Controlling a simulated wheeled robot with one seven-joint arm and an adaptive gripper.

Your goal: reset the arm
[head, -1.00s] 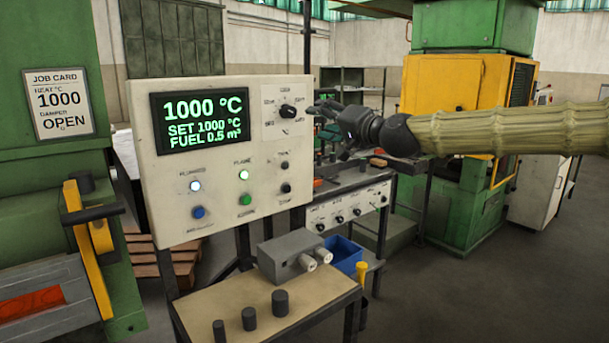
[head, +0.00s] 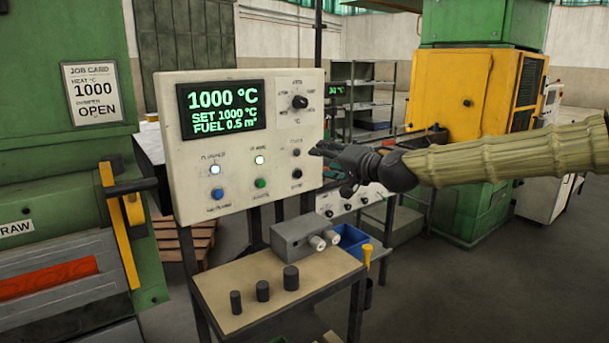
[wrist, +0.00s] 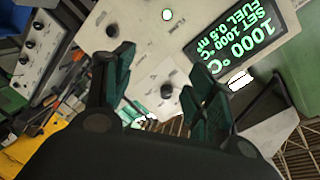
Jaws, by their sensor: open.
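My gripper (head: 328,158) is at the right edge of the control panel (head: 180,160), in front of or beside its lower right knobs; the head view does not show the exact gap. In the wrist view my gripper (wrist: 160,95) has its two green-padded fingers spread apart with nothing between them. A dark panel knob (wrist: 167,91) shows beyond the gap between the fingers. My arm reaches in from the right. The panel display (head: 221,110) reads 1000 °C, SET 1000 °C, FUEL 0.5 m³.
A small table (head: 225,275) with several dark cylinders and a grey box (head: 300,238) stands below the panel. A blue bin (head: 352,240) is beside the box. The green furnace (head: 60,190) is at left, a yellow and green machine (head: 450,95) behind my arm. Floor at right is clear.

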